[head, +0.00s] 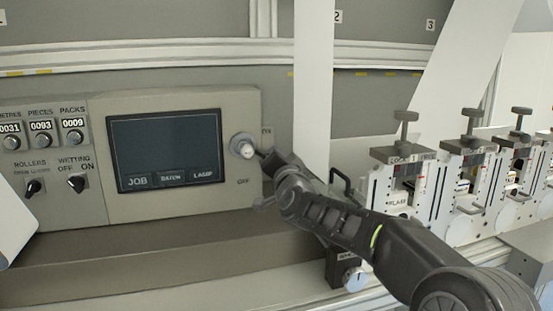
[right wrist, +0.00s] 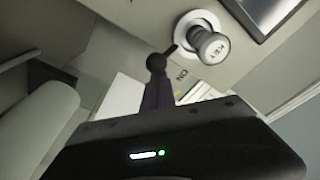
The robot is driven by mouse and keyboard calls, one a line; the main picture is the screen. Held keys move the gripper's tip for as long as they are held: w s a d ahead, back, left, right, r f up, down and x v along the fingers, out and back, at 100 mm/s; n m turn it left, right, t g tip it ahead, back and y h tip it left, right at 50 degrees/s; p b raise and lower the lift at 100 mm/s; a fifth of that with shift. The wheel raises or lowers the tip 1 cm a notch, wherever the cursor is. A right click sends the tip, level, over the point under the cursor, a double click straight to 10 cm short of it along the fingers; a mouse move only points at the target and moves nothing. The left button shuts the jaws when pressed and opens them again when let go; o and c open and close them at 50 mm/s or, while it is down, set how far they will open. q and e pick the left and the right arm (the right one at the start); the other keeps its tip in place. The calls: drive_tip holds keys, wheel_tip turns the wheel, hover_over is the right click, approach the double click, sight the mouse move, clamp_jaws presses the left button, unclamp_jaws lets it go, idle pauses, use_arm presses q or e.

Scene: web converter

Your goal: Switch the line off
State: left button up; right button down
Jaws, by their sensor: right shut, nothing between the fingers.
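A round grey key switch (head: 242,147) sits at the right end of the control panel (head: 228,108), beside a dark touch screen. The panel has an ON mark above right of the switch and what reads as OFF below it. In the right wrist view, the switch (right wrist: 208,46) shows a light end marked KEY and a dark lever at its base. My right gripper (head: 266,160) is shut and empty, just right of the switch. Its dark tip (right wrist: 157,62) is close to the lever; I cannot tell whether they touch. My left gripper is not in view.
The screen (head: 168,148) is dark with JOB, BATCH and LAMP buttons. Counters (head: 41,126) and two black knobs, ROLLERS (head: 34,187) and WETTING (head: 76,184), are at left. A white web (head: 313,80) hangs right of the panel. Several clamp units (head: 403,165) stand further right.

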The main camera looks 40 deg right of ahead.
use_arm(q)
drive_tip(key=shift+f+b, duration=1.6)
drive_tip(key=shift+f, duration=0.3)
use_arm(e)
drive_tip(key=w+a+f+m+g, duration=0.1)
drive_tip(key=a+f+m, duration=0.4)
drive_tip(key=m, duration=0.7)
drive_tip(key=shift+w+f+m+g, duration=0.3)
drive_tip(key=shift+w+f+g, duration=0.05)
drive_tip(key=shift+w+g, duration=0.05)
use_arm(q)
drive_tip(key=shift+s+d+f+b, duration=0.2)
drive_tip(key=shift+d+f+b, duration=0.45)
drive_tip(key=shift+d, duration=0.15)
use_arm(e)
drive_tip(key=s, duration=0.9)
drive_tip(key=shift+s+a+f, duration=0.25)
drive_tip(key=shift+s+a, duration=0.05)
